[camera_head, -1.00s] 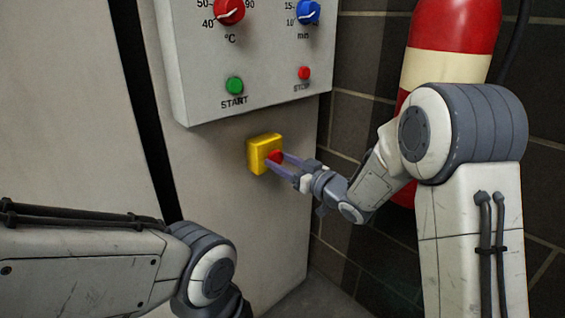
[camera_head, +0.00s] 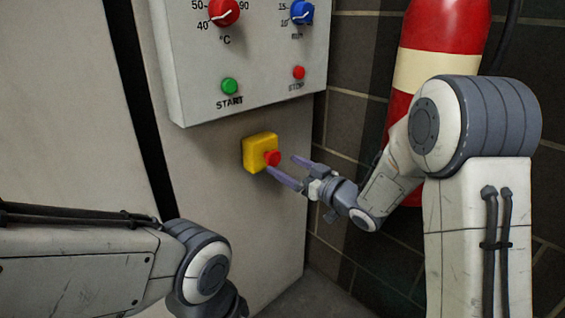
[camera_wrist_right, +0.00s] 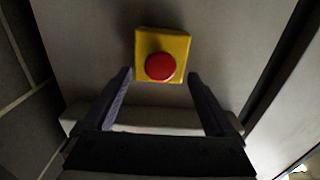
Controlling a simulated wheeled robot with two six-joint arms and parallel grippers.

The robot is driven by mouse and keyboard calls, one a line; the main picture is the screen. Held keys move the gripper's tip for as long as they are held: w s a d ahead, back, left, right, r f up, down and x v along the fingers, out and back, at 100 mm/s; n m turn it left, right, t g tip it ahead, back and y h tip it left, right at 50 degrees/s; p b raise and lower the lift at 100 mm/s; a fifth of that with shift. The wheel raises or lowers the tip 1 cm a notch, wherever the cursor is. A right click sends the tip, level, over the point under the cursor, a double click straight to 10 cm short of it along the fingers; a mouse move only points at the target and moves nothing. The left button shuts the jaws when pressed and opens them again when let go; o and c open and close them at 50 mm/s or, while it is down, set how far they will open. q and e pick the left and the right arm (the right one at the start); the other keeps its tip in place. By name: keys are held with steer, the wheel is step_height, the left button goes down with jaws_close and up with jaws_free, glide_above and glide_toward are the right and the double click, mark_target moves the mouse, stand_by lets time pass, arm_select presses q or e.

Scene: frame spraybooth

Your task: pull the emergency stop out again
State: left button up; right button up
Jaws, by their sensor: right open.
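The emergency stop is a red mushroom button (camera_head: 272,158) on a yellow box (camera_head: 257,150), fixed to the pale wall panel below the control box. In the right wrist view the red button (camera_wrist_right: 160,67) sits on its yellow box (camera_wrist_right: 177,43) ahead of the fingers, near the middle. My right gripper (camera_head: 282,168) is open and empty, its fingertips a little short of the button and apart from it. The fingers also show in the right wrist view (camera_wrist_right: 160,82), spread to either side. My left arm is at the lower left; its gripper is out of view.
Above is a grey control box (camera_head: 190,60) with a green START button (camera_head: 229,86), a small red STOP button (camera_head: 298,72), a red knob (camera_head: 225,11) and a blue knob (camera_head: 300,12). A red fire extinguisher (camera_head: 440,32) stands behind my right arm against the brick wall.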

steer(key=p+v, duration=0.1)
steer(key=v, duration=0.7)
steer(key=s+a+f+m+g+h, duration=0.1)
steer(key=s+a+f+g+h, duration=0.45)
steer(key=h, duration=0.25)
steer(key=s+a+f+g+h, duration=0.1)
steer(key=s+g, duration=0.3)
steer(key=s, duration=0.9)
steer(key=s+a+f+g+h, duration=0.15)
steer(key=s+g, duration=0.35)
steer(key=s, duration=0.8)
step_height(320, 180, up, 33)
steer(key=p, duration=3.3)
steer(key=shift+w+d+f+n, duration=0.15)
steer(key=shift+d+f+n, duration=0.15)
steer(key=shift+d, duration=0.1)
